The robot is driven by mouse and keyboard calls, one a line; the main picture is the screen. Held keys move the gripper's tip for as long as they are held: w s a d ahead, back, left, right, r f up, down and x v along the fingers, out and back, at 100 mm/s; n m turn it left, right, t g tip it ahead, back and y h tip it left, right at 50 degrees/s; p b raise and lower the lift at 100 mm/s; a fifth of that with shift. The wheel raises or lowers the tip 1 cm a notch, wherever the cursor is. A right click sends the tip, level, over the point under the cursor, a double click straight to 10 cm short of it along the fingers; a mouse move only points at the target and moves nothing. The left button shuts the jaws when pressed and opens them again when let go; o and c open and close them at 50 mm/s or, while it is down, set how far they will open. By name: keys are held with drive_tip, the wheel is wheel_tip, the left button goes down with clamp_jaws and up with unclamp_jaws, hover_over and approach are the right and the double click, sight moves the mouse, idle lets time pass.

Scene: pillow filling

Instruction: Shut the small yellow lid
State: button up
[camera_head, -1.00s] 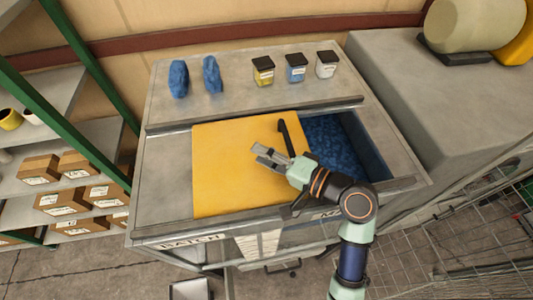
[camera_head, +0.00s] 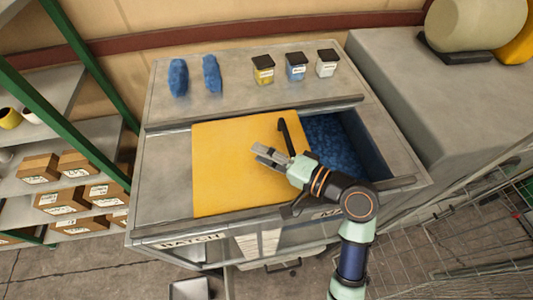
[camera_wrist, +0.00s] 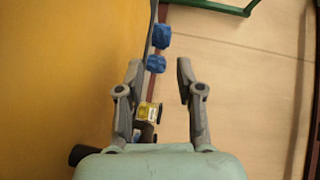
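The yellow lid (camera_head: 235,180) is a flat square panel lying over the left and middle part of the bin top. A black bar handle (camera_head: 286,138) stands along its right edge. Right of the lid the bin is uncovered and shows blue filling (camera_head: 328,142). My gripper (camera_head: 258,154) is above the lid, left of the handle, its fingers pointing left. In the wrist view my gripper (camera_wrist: 160,72) has its fingers apart with nothing between them, and the yellow lid (camera_wrist: 60,70) fills the left side. Whether the gripper touches the lid is unclear.
Two blue bundles (camera_head: 179,78) (camera_head: 212,74) and three small black-lidded jars (camera_head: 263,70) (camera_head: 295,67) (camera_head: 327,63) stand on the back ledge. A shelf with boxes (camera_head: 77,164) is at left, a grey block (camera_head: 435,100) at right, a wire cart (camera_head: 460,235) at lower right.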

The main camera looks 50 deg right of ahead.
drive_tip(key=shift+w+d, duration=0.25)
drive_tip(key=shift+s+d+r+p, duration=0.75)
drive_tip(key=shift+s+d+r, duration=0.25)
drive_tip(key=shift+r, duration=0.2)
drive_tip(key=shift+s+p, duration=0.6)
drive_tip(key=shift+s, duration=2.1)
drive_tip(key=s+d+r, duration=0.1)
drive_tip(key=s+d, duration=0.1)
drive_tip(key=s, duration=0.9)
drive_tip(key=shift+s+r, duration=0.2)
drive_tip(key=shift+s, duration=0.2)
